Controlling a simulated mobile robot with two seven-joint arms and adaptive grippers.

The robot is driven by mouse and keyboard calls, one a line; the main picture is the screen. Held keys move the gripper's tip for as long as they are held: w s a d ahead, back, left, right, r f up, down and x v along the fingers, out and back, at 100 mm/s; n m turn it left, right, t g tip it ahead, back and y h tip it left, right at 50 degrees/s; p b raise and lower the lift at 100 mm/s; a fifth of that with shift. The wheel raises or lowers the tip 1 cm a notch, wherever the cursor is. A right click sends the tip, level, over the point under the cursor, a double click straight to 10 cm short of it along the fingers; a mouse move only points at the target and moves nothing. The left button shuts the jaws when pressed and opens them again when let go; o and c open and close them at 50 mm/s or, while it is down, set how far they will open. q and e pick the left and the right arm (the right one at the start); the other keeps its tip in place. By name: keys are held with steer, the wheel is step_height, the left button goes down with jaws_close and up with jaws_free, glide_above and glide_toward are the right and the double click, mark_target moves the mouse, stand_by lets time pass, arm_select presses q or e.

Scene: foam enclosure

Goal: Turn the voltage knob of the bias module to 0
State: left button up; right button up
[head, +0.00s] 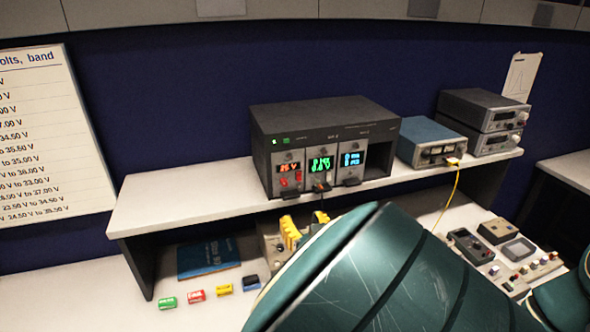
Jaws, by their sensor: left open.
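A dark instrument rack (325,115) stands on the white shelf, holding three modules side by side. The left module (288,172) has a red display and red parts below it. The middle module (321,167) has a green display, and the right module (352,163) a blue one. Labels are too small to tell which is the bias module, and the voltage knob's setting cannot be read. My right gripper is not in view.
A blue-topped instrument (432,142) and stacked grey units (484,120) stand right of the rack on the shelf (200,195). A yellow cable (450,200) hangs over its edge. Below lie a blue booklet (209,258), small coloured blocks and handheld devices (471,246).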

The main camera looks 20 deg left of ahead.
mark_target(285, 184)
arm_select(q)
steer(key=x, duration=1.3)
steer(key=shift+w+a+r, duration=0.15)
steer(key=shift+w, duration=0.2)
jaws_close()
